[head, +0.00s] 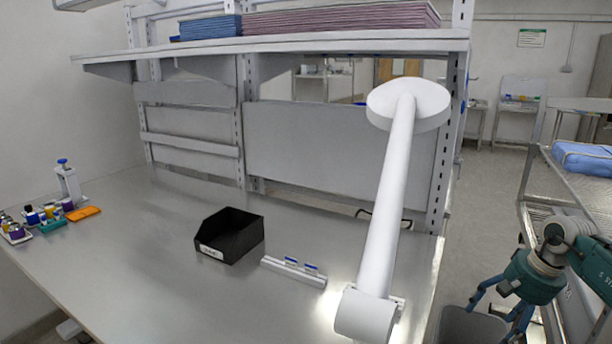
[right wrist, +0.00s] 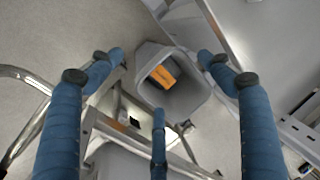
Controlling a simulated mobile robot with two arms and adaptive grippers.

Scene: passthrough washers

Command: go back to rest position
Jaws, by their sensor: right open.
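My right gripper (head: 494,316) is at the lower right of the head view, beyond the right end of the metal bench (head: 130,265). It also shows in the right wrist view (right wrist: 160,70), with its blue fingers spread apart and nothing between them. A grey bin (head: 468,326) stands below the fingers near the floor. The right wrist view shows this bin (right wrist: 200,100) with an orange item (right wrist: 163,76) inside. My left gripper is not in view.
A black open box (head: 232,238) and a small white holder (head: 293,272) with blue-topped items sit on the bench. A white jointed fixture (head: 395,190) rises at its right. A wire cart (head: 570,205) with a blue package (head: 585,158) stands close to my right arm.

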